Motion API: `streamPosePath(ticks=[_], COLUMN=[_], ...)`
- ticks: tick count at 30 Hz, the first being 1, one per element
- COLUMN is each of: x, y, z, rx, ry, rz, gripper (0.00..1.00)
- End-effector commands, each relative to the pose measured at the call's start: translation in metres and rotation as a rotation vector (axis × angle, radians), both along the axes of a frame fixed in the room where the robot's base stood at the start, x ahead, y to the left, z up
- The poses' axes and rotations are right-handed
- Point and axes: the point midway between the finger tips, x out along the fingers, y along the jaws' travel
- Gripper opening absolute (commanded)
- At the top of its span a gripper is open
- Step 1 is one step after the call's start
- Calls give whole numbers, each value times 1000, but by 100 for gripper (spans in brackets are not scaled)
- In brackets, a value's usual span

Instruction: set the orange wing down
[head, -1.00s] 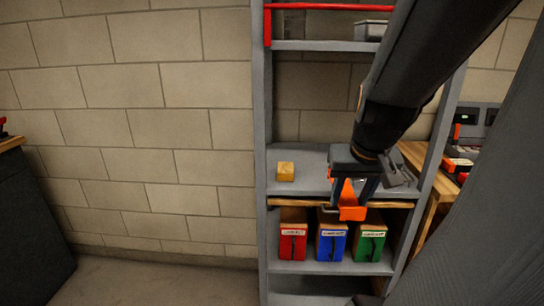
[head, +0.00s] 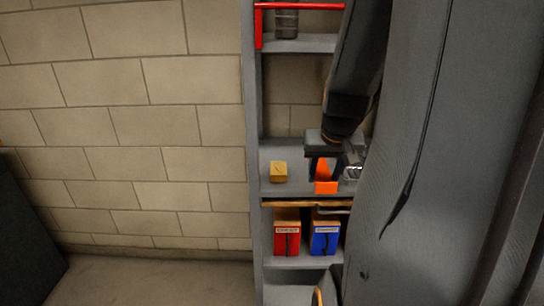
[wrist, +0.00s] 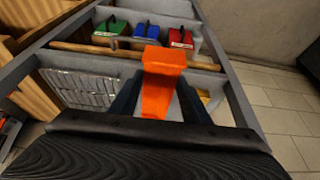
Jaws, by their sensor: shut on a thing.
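The orange wing (head: 325,179) is held between the fingers of my gripper (head: 324,170) in the head view. In the wrist view the orange wing (wrist: 160,85) stands out between the two dark fingers of my gripper (wrist: 157,100). My gripper is shut on it. The wing is at the middle shelf (head: 282,187) of a grey rack, near its front edge. I cannot tell whether the wing touches the shelf.
A small yellow block (head: 278,172) sits on the same shelf, left of my gripper. A wooden rail (head: 290,204) runs along the shelf front. Red (head: 287,238) and blue (head: 324,238) bins stand on the shelf below. A metallic ribbed item (wrist: 80,88) lies beside the wing.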

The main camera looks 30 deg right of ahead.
Motion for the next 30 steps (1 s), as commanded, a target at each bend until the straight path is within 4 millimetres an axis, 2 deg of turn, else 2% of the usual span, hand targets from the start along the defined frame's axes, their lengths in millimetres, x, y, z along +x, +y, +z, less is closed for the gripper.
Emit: streamPosePath(ticks=[9,18,21,30], x=[63,116,112,112], y=[-37,-69,-67,-66], z=[0,0,-19,-46], rx=[1,0,3,3], ry=[0,0,4,3], rz=[4,4,4,3], gripper=[21,21,21,21])
